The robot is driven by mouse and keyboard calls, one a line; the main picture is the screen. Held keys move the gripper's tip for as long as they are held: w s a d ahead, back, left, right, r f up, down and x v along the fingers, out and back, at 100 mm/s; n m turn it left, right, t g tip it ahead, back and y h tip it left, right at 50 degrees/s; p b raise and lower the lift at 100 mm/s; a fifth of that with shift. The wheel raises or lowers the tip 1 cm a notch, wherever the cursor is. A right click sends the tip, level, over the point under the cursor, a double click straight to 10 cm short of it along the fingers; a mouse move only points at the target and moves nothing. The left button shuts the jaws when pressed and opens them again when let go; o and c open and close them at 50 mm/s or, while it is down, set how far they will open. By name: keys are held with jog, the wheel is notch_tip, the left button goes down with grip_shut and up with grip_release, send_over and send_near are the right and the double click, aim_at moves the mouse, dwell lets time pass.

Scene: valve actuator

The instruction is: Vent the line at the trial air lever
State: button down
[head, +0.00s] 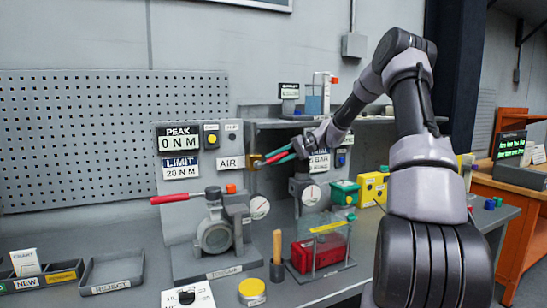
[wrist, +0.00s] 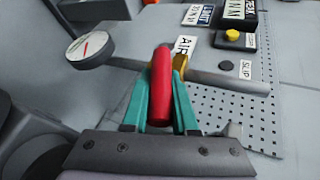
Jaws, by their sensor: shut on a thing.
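The trial air lever has a red handle, seen in the wrist view (wrist: 161,82), on a brass valve (head: 254,161) beside the AIR label (head: 230,163). The brass body also shows just behind the handle in the wrist view (wrist: 180,64), on a grey pipe. My gripper (head: 277,157) has teal fingers, one on each side of the red handle, and is shut on it. In the head view the fingers cover much of the handle, which points right from the valve.
A torque rig (head: 215,235) with another red-handled bar (head: 178,199) stands left of the valve. A round gauge (head: 311,194) and a clear-fronted box with a red block (head: 320,250) are below my gripper. Reject tray (head: 112,270) is at front left.

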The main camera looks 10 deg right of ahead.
jog(key=shift+d+f+y, duration=0.1)
jog(key=shift+f+y, duration=0.2)
jog(key=shift+y, duration=0.1)
dwell(0.3)
jog(key=c, duration=0.7)
grip_release()
jog(key=v, duration=1)
jog(key=shift+d, duration=0.4)
